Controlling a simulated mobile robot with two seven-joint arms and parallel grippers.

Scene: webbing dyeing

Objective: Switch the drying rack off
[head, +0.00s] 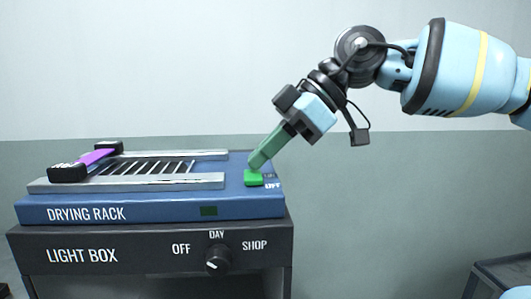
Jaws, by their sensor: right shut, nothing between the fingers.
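The blue drying rack (160,208) sits on top of a dark light box. A green switch (254,181) is on the rack's top at its right end, with the word OFF partly visible beside it. My right gripper (254,167) is shut and empty. It slants down from the upper right, and its green fingertips are at the switch, seeming to touch it. The fingertips cover the switch's back part. A small dark green window (209,211) is on the rack's front face. My left gripper is not in view.
A purple webbing strip (97,157) with black end clamps lies across the rack's metal rails (130,182) at the left. The light box (150,256) has a knob (218,260) marked OFF, DAY and SHOP. A dark box (503,277) stands at the lower right.

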